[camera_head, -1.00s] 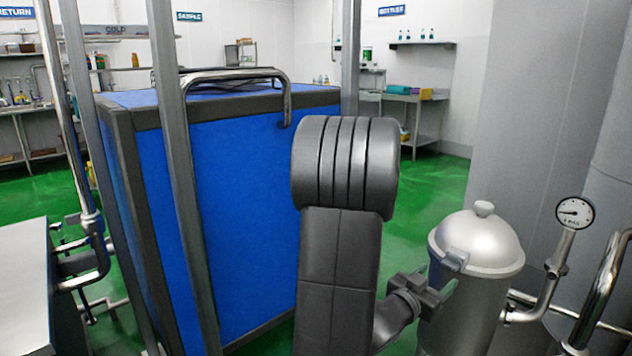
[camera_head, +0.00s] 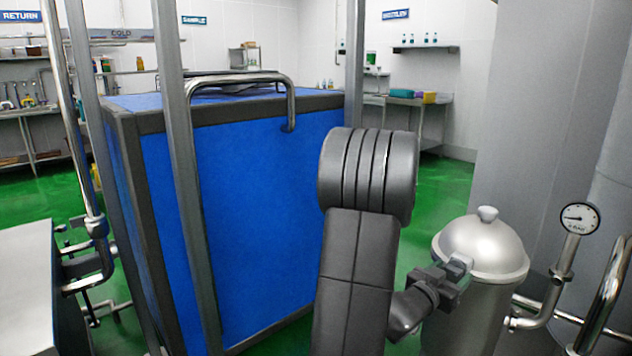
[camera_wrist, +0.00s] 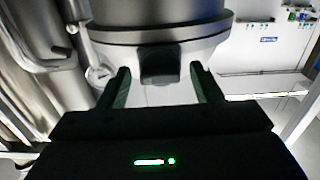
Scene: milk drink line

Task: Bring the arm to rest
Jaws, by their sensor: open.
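My arm (camera_head: 357,265) stands upright and bent in the middle of the head view, in front of a blue cabinet. My gripper (camera_head: 461,268) points right, at the front of a steel vessel with a domed lid (camera_head: 480,240). In the wrist view, which is upside down, my gripper (camera_wrist: 163,84) has its two fingers wide apart. A dark block (camera_wrist: 160,66) on the vessel's lid edge shows between them. Nothing is held. I cannot tell whether a finger touches the vessel.
The blue cabinet (camera_head: 250,215) with a steel handle stands close on the left. A pressure gauge (camera_head: 579,218) and pipes are right of the vessel. A pale worktop (camera_head: 25,275) is at lower left. Green floor (camera_head: 440,195) is open behind the arm.

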